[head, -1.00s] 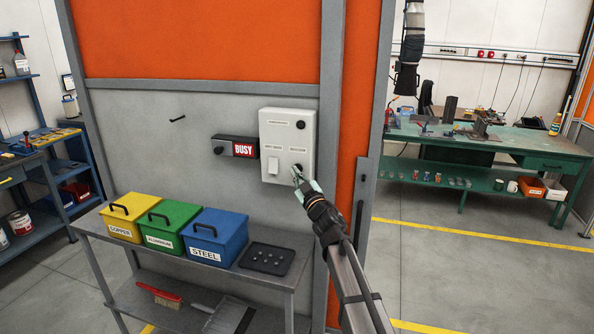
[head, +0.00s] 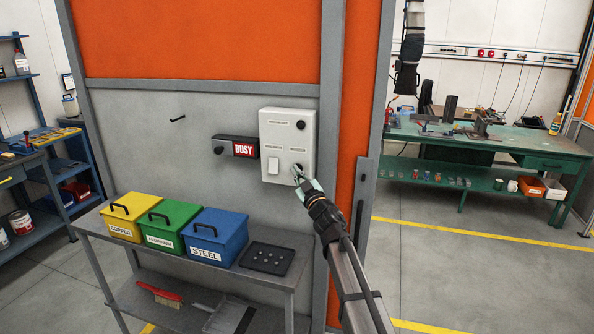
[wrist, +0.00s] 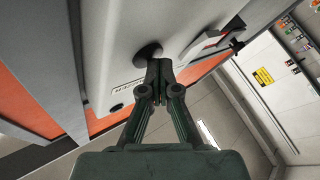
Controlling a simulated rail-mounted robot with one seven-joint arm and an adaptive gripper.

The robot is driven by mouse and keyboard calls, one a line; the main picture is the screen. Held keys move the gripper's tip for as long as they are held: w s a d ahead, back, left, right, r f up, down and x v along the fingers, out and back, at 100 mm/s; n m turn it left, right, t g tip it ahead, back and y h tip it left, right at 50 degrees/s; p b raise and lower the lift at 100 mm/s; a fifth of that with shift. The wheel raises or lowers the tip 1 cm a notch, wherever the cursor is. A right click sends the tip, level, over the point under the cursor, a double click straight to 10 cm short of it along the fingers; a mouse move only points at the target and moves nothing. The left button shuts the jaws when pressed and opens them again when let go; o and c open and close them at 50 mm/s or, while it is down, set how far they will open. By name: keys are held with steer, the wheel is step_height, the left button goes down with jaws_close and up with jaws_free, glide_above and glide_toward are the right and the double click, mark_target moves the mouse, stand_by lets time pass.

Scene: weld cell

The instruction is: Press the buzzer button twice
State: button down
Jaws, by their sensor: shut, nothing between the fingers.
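A light grey control box (head: 288,132) is fixed to the grey wall panel, with a dark round knob (head: 301,125) at its top right and a white rocker switch (head: 273,165) at its lower left. At its lower right is a dark round button, mostly hidden by my gripper (head: 300,176) in the head view. The button (wrist: 147,51) shows in the wrist view right by my fingertips (wrist: 159,66). My gripper is shut and empty. I cannot tell whether the fingertips touch the button.
A dark box with a red BUSY sign (head: 245,150) is left of the control box. Below, a grey bench (head: 180,263) holds yellow, green and blue bins and a black tray (head: 266,258). An orange and grey post stands to the right.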

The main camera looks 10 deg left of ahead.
steer(key=shift+s, duration=0.8)
steer(key=s, duration=0.5)
steer(key=shift+a, duration=0.35)
stand_by(1.8)
